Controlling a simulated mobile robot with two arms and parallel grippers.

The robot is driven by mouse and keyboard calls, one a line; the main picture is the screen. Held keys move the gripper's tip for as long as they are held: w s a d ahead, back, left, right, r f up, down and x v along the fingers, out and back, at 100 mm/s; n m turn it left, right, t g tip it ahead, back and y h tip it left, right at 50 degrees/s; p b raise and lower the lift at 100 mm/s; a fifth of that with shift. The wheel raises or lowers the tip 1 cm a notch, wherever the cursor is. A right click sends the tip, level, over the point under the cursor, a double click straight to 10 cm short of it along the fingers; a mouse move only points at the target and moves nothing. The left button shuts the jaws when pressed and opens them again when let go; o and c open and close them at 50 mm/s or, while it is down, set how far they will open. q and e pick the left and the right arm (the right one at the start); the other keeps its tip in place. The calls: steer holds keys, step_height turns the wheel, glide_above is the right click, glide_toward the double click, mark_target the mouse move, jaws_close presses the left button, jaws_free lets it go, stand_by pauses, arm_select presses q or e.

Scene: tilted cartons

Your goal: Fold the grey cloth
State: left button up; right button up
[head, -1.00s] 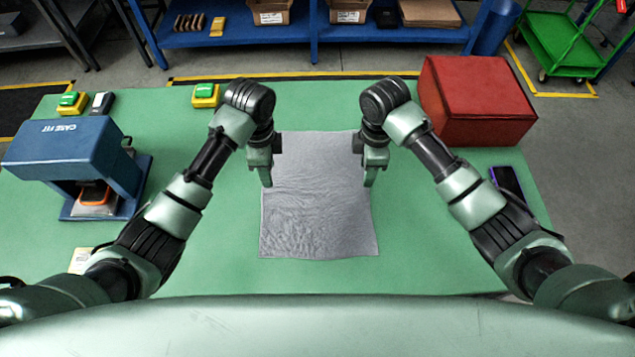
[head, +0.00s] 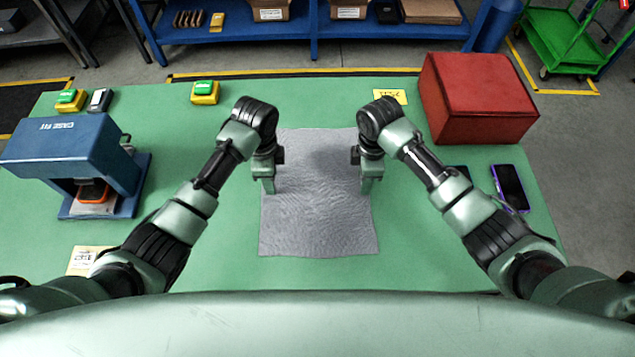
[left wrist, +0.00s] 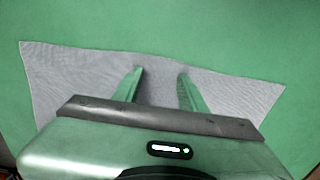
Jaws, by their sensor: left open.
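The grey cloth (head: 318,222) lies spread out and slightly rippled in the middle of the green table. My left gripper (head: 268,190) is over its left edge in the head view. In the left wrist view, the two fingers of my left gripper (left wrist: 160,82) are apart, with the cloth (left wrist: 75,85) below and between them and nothing held. My right gripper (head: 366,190) is over the cloth's right edge. Its fingers are seen too edge-on to tell whether they are open or shut. Parts of both side edges are hidden by the grippers.
A blue press (head: 75,150) stands at the left, with green-and-yellow button boxes (head: 205,92) behind. A red box (head: 475,100) is at the back right, a phone (head: 509,186) in front of it. Yellow notes (head: 390,96) lie on the table (head: 320,280). The table in front of the cloth is clear.

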arm_select(q)
steer(key=shift+c, duration=0.2)
arm_select(e)
steer(key=shift+c, duration=0.2)
arm_select(q)
jaws_close()
arm_select(e)
steer(key=shift+f, duration=0.1)
jaws_close()
